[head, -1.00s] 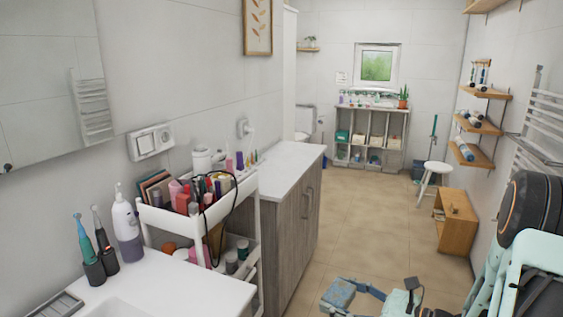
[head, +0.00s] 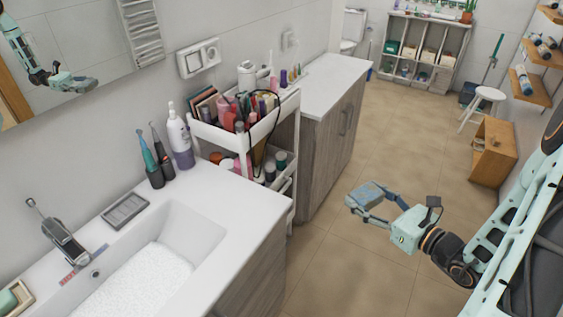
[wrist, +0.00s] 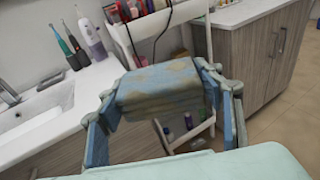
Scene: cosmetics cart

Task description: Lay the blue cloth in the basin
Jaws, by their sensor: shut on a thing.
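My gripper (head: 366,204) is shut on the blue cloth (head: 368,192), a folded blue piece with tan patches. It is held in the air over the floor, to the right of the washstand. In the wrist view the cloth (wrist: 157,88) sits between the two fingers, in front of the cart. The white basin (head: 185,240) is sunk in the counter at the lower left, with a white speckled area on its floor. In the wrist view part of the basin (wrist: 32,122) shows at the left edge. My gripper and the cloth are apart from the basin.
A tap (head: 65,243) stands behind the basin, beside a grey soap tray (head: 125,210). Electric toothbrushes (head: 152,165) and a pump bottle (head: 179,138) stand at the counter's back. A full white cart (head: 250,130) stands beyond the counter. The floor between is clear.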

